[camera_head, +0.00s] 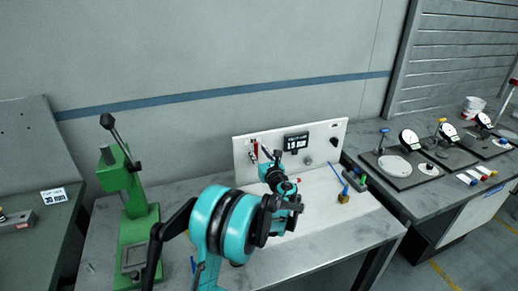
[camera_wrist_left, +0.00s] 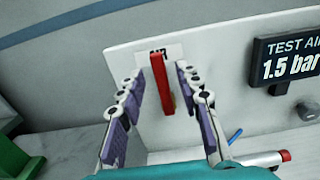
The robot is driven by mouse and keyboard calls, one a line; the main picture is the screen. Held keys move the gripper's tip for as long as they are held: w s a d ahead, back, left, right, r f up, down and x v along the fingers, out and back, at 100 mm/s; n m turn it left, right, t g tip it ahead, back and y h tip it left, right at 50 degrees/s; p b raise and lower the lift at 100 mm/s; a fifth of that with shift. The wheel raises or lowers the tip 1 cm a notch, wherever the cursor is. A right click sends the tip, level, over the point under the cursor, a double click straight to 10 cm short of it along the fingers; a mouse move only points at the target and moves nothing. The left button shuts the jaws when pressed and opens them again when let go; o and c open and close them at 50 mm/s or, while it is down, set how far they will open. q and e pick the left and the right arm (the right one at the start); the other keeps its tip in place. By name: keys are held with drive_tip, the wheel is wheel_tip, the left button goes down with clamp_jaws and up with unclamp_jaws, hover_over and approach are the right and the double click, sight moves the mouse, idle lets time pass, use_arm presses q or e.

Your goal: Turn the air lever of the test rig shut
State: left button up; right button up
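The test rig is a white upright panel (camera_head: 325,135) on the bench, with a dark display (camera_head: 296,142) reading "TEST AIR 1.5 bar" in the left wrist view (camera_wrist_left: 288,56). The air lever (camera_wrist_left: 162,84) is a red bar standing nearly upright, below a partly hidden "AIR" label (camera_wrist_left: 172,50). It also shows small in the head view (camera_head: 254,150). My left gripper (camera_wrist_left: 160,75) is open, with one finger on each side of the lever and a visible gap at both sides. My arm hides part of the panel's lower front in the head view. My right gripper is out of view.
A green press (camera_head: 130,205) with a black-knobbed handle stands left of the rig. A blue tool (camera_head: 338,175) and a small brass-coloured block (camera_head: 343,198) lie at the panel's right. Dial gauges on dark plates (camera_head: 394,167) fill the right bench. The front bench top is mostly clear.

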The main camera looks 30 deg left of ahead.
sight(256, 148)
use_arm(q)
drive_tip(key=shift+x, duration=1.25)
drive_tip(key=shift+w+a, duration=0.3)
drive_tip(key=shift+a, duration=0.05)
clamp_jaws()
